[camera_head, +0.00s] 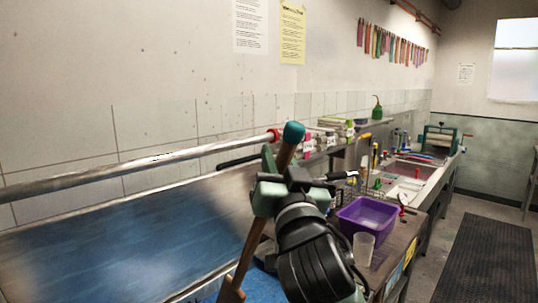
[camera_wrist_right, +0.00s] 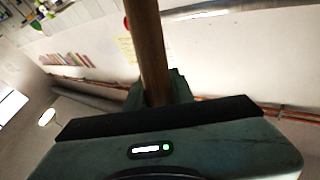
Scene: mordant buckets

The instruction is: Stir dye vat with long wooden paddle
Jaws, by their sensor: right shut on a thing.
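The long wooden paddle (camera_head: 250,250) has a teal end cap and stands tilted, its top leaning right. My right gripper (camera_head: 275,172) is shut on its shaft a little below the cap. The shaft also shows between the jaws in the right wrist view (camera_wrist_right: 150,45). My left gripper is out of view.
A metal rail (camera_head: 130,168) runs along the wall above the vat. A purple tub (camera_head: 368,214) and a clear cup (camera_head: 363,248) stand on the counter right of my right gripper. A sink (camera_head: 412,172) lies beyond. A dark floor mat (camera_head: 485,255) lies at right.

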